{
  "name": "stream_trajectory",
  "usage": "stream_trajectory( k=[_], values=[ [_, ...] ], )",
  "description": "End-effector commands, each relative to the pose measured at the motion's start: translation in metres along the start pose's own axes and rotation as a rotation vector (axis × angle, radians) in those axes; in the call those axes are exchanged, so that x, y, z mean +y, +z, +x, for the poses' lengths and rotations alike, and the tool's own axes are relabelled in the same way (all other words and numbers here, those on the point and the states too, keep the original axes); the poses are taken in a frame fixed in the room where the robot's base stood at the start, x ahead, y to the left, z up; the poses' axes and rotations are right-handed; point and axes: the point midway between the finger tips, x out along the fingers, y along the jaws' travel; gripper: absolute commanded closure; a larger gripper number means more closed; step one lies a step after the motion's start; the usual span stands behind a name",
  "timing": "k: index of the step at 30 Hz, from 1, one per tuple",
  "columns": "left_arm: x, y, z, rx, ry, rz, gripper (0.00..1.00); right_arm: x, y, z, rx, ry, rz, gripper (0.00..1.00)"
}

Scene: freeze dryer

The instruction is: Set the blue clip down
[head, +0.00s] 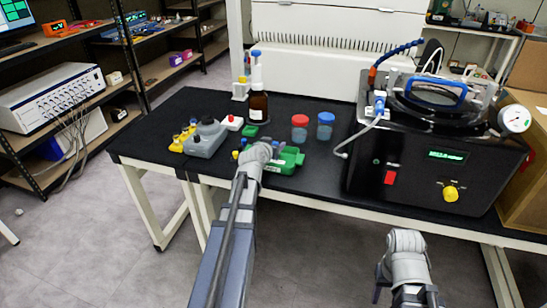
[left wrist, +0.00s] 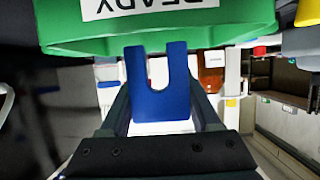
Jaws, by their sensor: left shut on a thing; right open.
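My left gripper (head: 266,154) is at the green tray (head: 291,161) on the black bench. In the left wrist view its fingers (left wrist: 162,108) are shut on the blue clip (left wrist: 160,104), a flat U-shaped plate with its slot facing the green tray (left wrist: 230,22). The prongs overlap the tray's edge in that view; I cannot tell whether they touch it. The tray bears a white label reading READY, seen upside down. In the head view I cannot make out the clip clearly beside my wrist. My right gripper (head: 380,283) is low at the front, away from the bench, open and empty.
A brown bottle (head: 258,105), a red-capped jar (head: 299,128) and a blue-capped jar (head: 325,126) stand behind the tray. A grey device (head: 206,138) is to the left. The black freeze dryer (head: 435,165) fills the right side.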

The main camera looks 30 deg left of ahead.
Motion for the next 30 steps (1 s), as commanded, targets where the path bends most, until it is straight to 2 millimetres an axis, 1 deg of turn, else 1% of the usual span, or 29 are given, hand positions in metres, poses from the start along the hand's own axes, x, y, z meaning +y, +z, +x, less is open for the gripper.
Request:
stream_trajectory(
  k=[2,9,11,20,24,25,30],
  values=[
    [0.0,0.004,0.002,0.0,0.0,0.0,0.87,0.0,0.0,0.004,0.0,0.0,0.0,0.5],
    [0.0,0.03,0.013,0.0,0.0,0.0,0.87,-0.003,-0.002,0.033,0.0,0.0,0.0,0.5],
    [0.0,0.035,0.015,0.0,0.0,0.0,0.87,-0.004,-0.002,0.038,0.0,0.0,0.0,0.5],
    [0.0,0.034,0.014,0.0,0.0,0.0,0.87,-0.004,-0.002,0.036,0.0,0.0,0.0,0.5],
    [0.0,0.038,0.016,0.0,0.0,0.0,0.87,-0.004,-0.002,0.041,0.0,0.0,0.0,0.5],
    [0.0,0.037,0.015,0.0,0.0,0.0,0.34,-0.004,-0.002,0.04,0.0,0.0,0.0,0.5],
    [0.0,0.036,0.015,0.0,0.0,0.0,0.15,-0.004,-0.002,0.039,0.0,0.0,0.0,0.5]
  ],
)
